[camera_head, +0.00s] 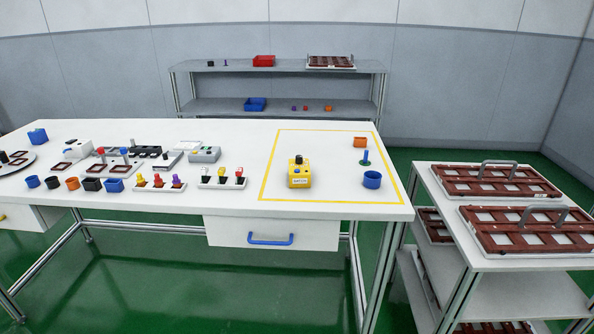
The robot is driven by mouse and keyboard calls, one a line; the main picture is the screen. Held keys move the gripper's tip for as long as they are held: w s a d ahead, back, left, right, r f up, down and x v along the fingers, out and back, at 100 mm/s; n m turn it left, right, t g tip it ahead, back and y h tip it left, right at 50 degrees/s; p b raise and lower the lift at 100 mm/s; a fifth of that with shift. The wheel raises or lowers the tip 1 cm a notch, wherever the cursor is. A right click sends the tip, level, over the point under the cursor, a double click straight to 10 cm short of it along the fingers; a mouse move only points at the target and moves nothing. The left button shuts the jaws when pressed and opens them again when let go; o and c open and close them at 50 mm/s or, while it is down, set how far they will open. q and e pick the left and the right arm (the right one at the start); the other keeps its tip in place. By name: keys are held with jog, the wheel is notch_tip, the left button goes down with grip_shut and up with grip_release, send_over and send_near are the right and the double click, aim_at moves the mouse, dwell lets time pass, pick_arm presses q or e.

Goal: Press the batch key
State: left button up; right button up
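A yellow box (299,173) with a small white label, which seems to read BATCH, sits on the white table inside a yellow outlined rectangle. A black round key (298,160) stands up on top of the box. Nothing touches the box or its key. Neither of my grippers shows in the head view.
Holders with coloured plugs (222,178) and several cups line the left. A drawer (271,233) hangs below. A tray rack (470,250) stands right.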

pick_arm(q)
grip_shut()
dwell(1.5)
